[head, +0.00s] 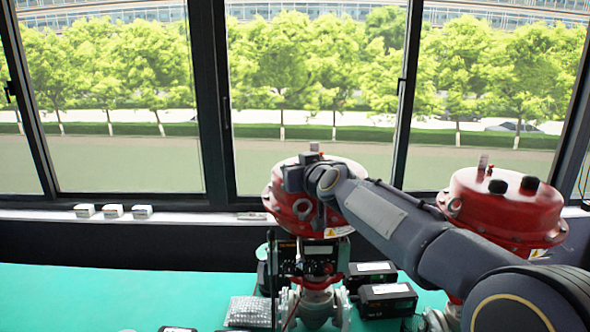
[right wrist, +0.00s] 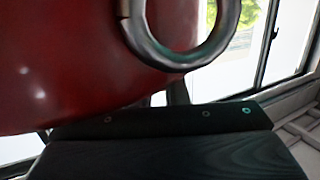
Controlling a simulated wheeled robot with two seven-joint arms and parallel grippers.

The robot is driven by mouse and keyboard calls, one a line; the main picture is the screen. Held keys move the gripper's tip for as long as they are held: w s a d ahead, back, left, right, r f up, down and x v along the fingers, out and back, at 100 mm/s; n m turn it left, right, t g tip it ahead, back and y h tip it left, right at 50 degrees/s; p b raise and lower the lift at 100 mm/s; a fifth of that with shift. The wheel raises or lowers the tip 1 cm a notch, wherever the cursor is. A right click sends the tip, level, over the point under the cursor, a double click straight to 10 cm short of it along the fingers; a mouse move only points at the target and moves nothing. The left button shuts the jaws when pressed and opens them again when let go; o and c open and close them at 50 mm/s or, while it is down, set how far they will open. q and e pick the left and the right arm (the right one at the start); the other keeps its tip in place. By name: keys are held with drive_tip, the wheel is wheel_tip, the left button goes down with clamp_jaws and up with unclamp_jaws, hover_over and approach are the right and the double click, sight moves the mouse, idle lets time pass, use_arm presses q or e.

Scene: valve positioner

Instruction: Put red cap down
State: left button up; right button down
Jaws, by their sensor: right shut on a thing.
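My right gripper (head: 300,180) comes in from the right in the head view and sits over the left red valve housing (head: 343,178). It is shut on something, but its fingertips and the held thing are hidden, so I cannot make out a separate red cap. In the right wrist view the red housing (right wrist: 60,70) fills the upper left, with a metal ring (right wrist: 152,50) on it close to the camera. My left gripper is not in view.
A second red housing (head: 510,215) with two black knobs stands at the right. A positioner (head: 318,262), black boxes (head: 388,298) and a grey packet (head: 248,311) crowd the left valve. The green table (head: 100,290) is clear at the left. Small boxes (head: 113,211) line the sill.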

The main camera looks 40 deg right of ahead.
drive_tip(key=c, duration=1.4)
unclamp_jaws()
drive_tip(key=shift+f, duration=0.1)
